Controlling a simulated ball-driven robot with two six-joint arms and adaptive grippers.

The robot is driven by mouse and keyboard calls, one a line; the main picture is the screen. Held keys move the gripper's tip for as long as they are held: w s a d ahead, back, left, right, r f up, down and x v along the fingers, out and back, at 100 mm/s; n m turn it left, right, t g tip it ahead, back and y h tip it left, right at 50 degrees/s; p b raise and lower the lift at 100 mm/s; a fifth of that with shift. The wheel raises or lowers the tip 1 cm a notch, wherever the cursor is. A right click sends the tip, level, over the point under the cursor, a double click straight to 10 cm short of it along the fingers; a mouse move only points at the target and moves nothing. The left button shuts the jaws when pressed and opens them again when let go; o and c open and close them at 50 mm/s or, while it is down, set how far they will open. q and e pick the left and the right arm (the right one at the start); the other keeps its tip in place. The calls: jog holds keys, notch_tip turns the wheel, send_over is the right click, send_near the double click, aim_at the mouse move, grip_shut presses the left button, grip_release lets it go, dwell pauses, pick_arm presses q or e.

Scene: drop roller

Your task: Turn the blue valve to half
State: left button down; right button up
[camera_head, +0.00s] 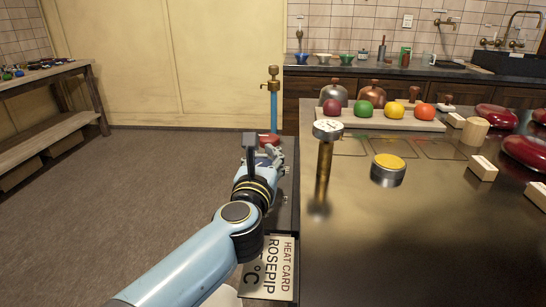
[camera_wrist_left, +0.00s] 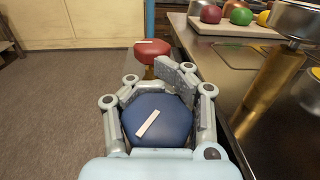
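The blue valve (camera_wrist_left: 157,122) is a faceted knob with a white pointer strip slanting up to the right, seen in the left wrist view. My left gripper (camera_wrist_left: 152,82) has its fingers around this knob, one along each side, with the tips bent inward at its far edge. I cannot tell whether they press on it. In the head view my left gripper (camera_head: 262,158) is over the narrow strip left of the counter and hides the blue valve. My right gripper is not in view.
A red valve (camera_wrist_left: 152,49) with a white strip stands just beyond the blue one; it also shows in the head view (camera_head: 269,140). A gauge on a brass post (camera_head: 325,160) rises at right. A heat card (camera_head: 268,268) lies nearer. Open floor lies left.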

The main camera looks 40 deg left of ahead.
pick_arm(q)
jog(key=n+g+y, duration=0.1)
jog(key=y+b, duration=0.1)
jog(key=s+f+n+g+y, duration=0.1)
jog(key=shift+a+n+g+b, duration=0.3)
jog(key=shift+a, duration=0.05)
jog(key=shift+s+a+n+g+y+b, duration=0.15)
jog(key=shift+n+g+y+b, duration=0.35)
jog(key=shift+y, duration=0.3)
jog(key=c, duration=1.5)
grip_release()
jog(key=shift+s+d+r, duration=0.15)
jog(key=shift+d+r, duration=0.05)
jog(key=shift+r, duration=0.1)
jog(key=o, duration=0.5)
jog(key=shift+a, duration=0.2)
jog(key=shift+r, duration=0.15)
